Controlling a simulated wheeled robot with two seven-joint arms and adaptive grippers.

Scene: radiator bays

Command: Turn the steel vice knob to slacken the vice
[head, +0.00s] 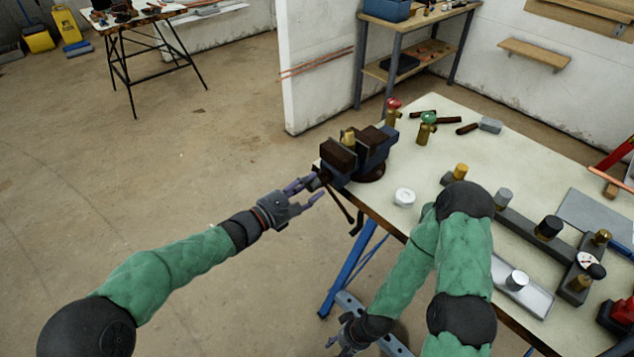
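The blue vice (372,150) with dark brown jaw blocks is mounted at the left corner of the workbench (450,125). A brass piece (348,136) shows between its jaws. The vice's screw end with its knob (324,178) points toward my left gripper, and a dark bar (341,206) slants down from it. My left gripper (314,186) has its purple fingers apart, right at the screw end; whether they touch the knob I cannot tell. My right gripper (340,343) is low, in front of the bench edge, partly hidden by its arm; its fingers are unclear.
A red-topped valve (393,108), a green-topped valve (427,125), a white round cap (404,197) and dark pipe pieces (467,128) lie around the vice. A manifold with several caps (510,230) is at the right. The floor left of the bench is clear.

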